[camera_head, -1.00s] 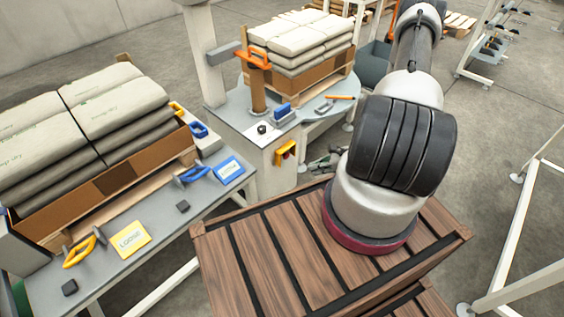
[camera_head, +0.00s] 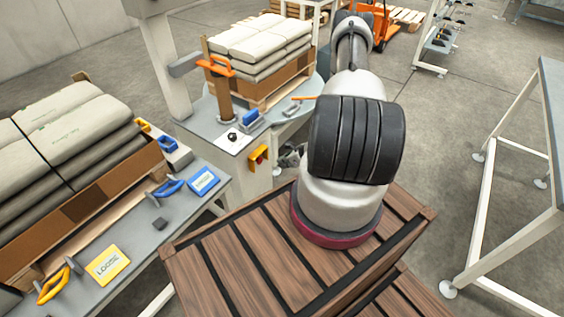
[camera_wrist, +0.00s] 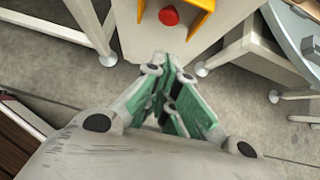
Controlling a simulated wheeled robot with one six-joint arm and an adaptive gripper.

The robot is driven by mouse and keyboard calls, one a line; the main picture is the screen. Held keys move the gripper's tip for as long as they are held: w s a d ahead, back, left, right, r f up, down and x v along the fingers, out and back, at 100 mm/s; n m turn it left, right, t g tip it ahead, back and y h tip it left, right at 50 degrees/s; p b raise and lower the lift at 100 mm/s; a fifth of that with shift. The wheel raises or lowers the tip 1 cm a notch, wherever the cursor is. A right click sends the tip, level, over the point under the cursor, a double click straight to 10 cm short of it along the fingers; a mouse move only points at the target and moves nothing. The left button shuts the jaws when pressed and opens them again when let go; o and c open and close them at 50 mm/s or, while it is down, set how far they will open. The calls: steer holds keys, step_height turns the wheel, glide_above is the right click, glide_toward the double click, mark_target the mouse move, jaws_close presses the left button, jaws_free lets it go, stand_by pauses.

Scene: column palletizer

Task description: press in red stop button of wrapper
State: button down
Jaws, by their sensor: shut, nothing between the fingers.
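The red stop button (camera_wrist: 169,16) sits in a yellow housing (camera_wrist: 200,18) on the front of the wrapper's light grey cabinet, at the top of the wrist view. In the head view the yellow housing (camera_head: 258,158) shows on the cabinet below the wrapper's control top, with a red spot on it. My gripper (camera_wrist: 174,62) is shut and empty, its green-padded fingers brought together. In the wrist picture its tips lie below the button with a gap between; no contact shows. In the head view my gripper (camera_head: 291,157) is mostly hidden behind my arm.
The wrapper (camera_head: 206,120) carries a pallet of stacked sacks (camera_head: 262,42). At left, a grey table (camera_head: 140,232) holds more sacks, blue and yellow handles and signs. A white frame (camera_head: 487,215) stands at right. White legs and feet (camera_wrist: 203,68) flank the cabinet.

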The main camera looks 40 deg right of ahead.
mark_target(259, 160)
steer(key=w+r+x, duration=0.1)
steer(key=x, duration=0.9)
steer(key=shift+w+a+r, duration=0.3)
steer(key=shift+w+a, duration=0.1)
